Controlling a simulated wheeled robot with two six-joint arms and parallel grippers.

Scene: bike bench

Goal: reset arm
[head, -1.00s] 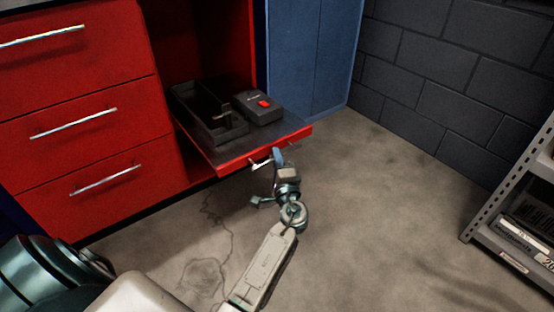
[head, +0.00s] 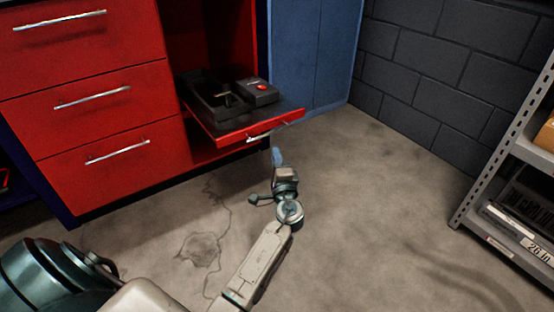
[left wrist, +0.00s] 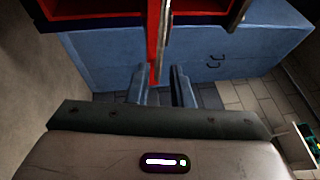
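My left gripper (head: 277,157) is in front of and below the pulled-out red shelf drawer (head: 230,137), apart from its silver handle (head: 259,138) as far as I can tell. In the left wrist view its two blue-grey fingers (left wrist: 162,88) stand apart, with nothing seen held between them. My left arm reaches out from the bottom of the head view over the floor. My right gripper is not in view.
The drawer holds a dark open tray (head: 216,97) and a black box with a red button (head: 257,92). A red cabinet (head: 85,70) stands left, a blue cabinet (head: 310,55) behind, a metal shelf (head: 500,160) right. The concrete floor between is clear.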

